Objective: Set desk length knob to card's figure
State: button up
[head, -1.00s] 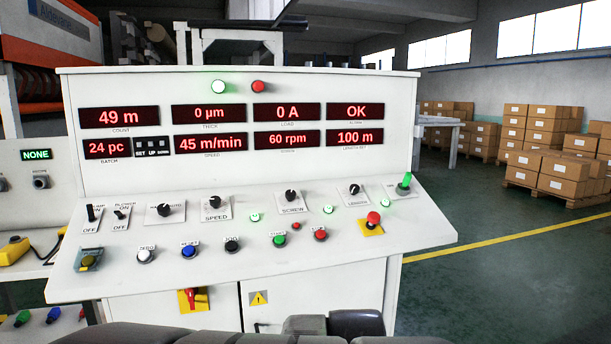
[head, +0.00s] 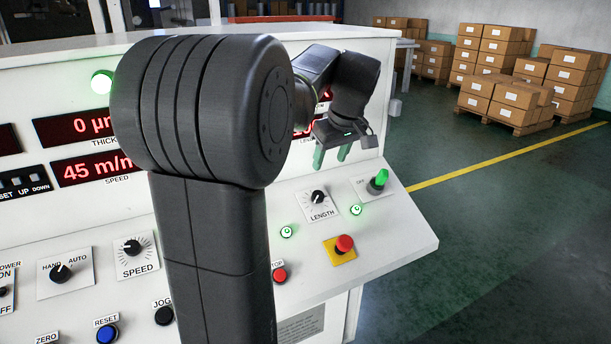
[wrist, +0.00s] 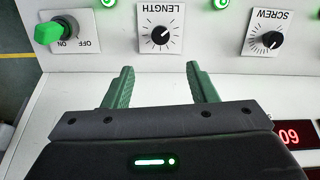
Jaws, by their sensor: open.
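The length knob (head: 318,197) is a black round knob on a white plate marked LENGTH, on the sloping desk in the head view. It also shows upside down at the top middle of the wrist view (wrist: 160,36). My gripper (head: 331,158) hangs above and behind the knob, with its green fingers spread, empty and apart from it. In the wrist view the fingers (wrist: 160,68) stand either side of a line through the knob. My arm hides most of the length readout. I see no card that I can make out.
A green switch (head: 380,180) stands right of the knob, and a red mushroom button (head: 344,243) sits in front of it. The screw knob (wrist: 271,40) lies beside it in the wrist view. The speed knob (head: 133,247) is further left. Green floor is open at right.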

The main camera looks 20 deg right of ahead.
aim_at(318, 194)
jog(key=p+x, duration=0.1)
jog(key=x, duration=1.2)
jog(key=shift+s+f, duration=0.15)
jog(key=shift+f, duration=0.1)
jog(key=shift+c, duration=0.2)
jog(key=c, duration=0.9)
